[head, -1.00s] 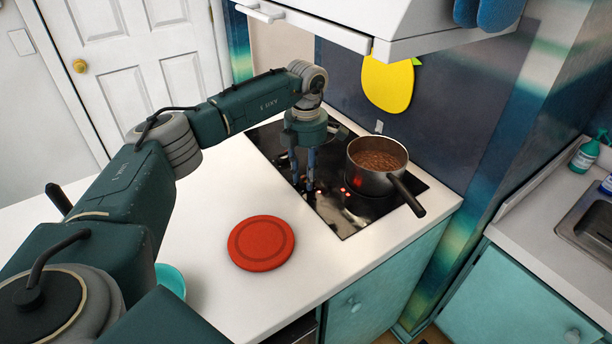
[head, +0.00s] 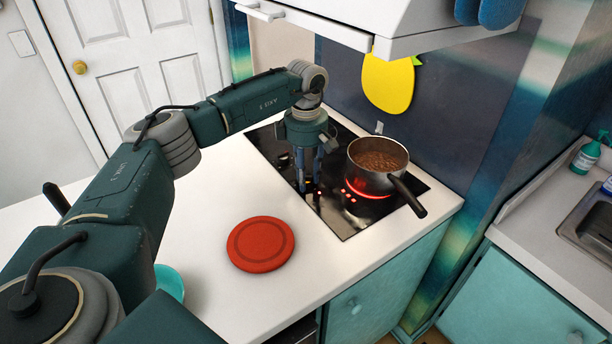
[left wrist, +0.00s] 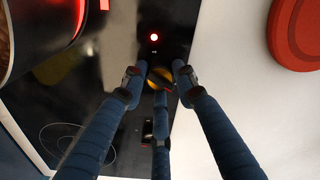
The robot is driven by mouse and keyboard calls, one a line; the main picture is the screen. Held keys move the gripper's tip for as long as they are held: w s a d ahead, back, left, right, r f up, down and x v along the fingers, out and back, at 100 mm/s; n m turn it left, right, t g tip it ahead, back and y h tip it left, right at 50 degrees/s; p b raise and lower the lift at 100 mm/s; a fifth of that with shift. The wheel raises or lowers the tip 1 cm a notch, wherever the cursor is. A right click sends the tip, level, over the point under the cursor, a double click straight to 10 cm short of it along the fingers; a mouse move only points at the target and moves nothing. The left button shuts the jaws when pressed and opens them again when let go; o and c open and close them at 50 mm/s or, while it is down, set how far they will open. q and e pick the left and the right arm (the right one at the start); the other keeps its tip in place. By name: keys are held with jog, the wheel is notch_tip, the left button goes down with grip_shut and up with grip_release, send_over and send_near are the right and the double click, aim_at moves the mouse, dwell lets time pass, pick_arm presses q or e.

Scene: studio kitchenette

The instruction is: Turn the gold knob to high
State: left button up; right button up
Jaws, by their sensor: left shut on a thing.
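The gold knob (left wrist: 155,74) shows in the left wrist view as a round yellow top with a dark bar across it, on the black cooktop (left wrist: 150,20). My left gripper (head: 309,187) points straight down at the front of the cooktop, and its blue fingers close around the knob from several sides. In the head view the fingers hide the knob. My right gripper is not in view.
A round red mat (head: 261,244) lies on the white counter (head: 205,225) in front of the cooktop. The pot's black handle (head: 408,196) points toward the front right. A white hood (head: 400,25) hangs above. A teal dish (head: 170,281) is partly hidden by my arm.

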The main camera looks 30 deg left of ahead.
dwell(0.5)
pick_arm(q)
jog(key=o, duration=1.2)
jog(key=shift+c, duration=0.2)
notch_tip(320, 180, up, 8)
jog(key=shift+f, duration=0.25)
